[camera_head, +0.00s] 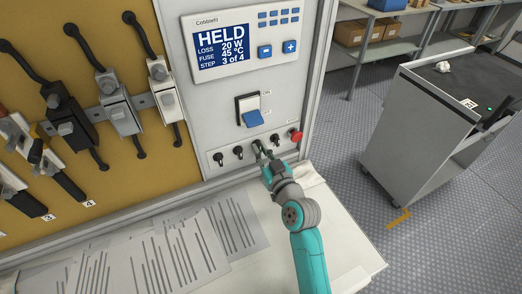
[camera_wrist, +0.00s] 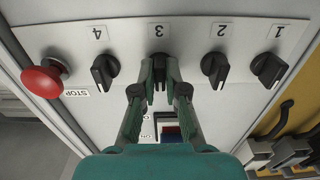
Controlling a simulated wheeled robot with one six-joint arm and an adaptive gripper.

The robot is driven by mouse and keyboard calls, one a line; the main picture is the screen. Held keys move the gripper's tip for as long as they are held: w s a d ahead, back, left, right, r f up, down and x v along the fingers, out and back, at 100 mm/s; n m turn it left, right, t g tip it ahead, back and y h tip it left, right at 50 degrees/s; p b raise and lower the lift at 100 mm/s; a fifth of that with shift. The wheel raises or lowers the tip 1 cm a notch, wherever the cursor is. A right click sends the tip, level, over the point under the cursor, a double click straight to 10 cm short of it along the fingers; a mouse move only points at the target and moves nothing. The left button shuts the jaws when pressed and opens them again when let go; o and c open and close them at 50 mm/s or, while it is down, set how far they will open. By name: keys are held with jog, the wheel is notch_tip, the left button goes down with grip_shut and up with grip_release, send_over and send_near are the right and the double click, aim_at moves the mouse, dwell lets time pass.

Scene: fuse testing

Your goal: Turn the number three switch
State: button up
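The number three switch is a small black rotary knob (camera_wrist: 159,70) under the label 3 in the wrist view, where the labels appear upside down. Its handle points straight along the picture's vertical. My gripper (camera_wrist: 159,78) has one fingertip on each side of this knob, close against it, and appears shut on it. In the head view my gripper (camera_head: 261,150) reaches the switch row from below and mostly hides this knob.
Switch four (camera_wrist: 105,70) and switch two (camera_wrist: 215,70) stand close on either side, with switch one (camera_wrist: 268,70) beyond. A red stop button (camera_wrist: 43,79) is past switch four. A blue rocker (camera_head: 253,118) sits above the row. The display (camera_head: 222,46) reads HELD, step 3 of 4.

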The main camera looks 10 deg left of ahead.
jog(key=o, duration=0.4)
jog(key=v, duration=1.2)
dwell(0.4)
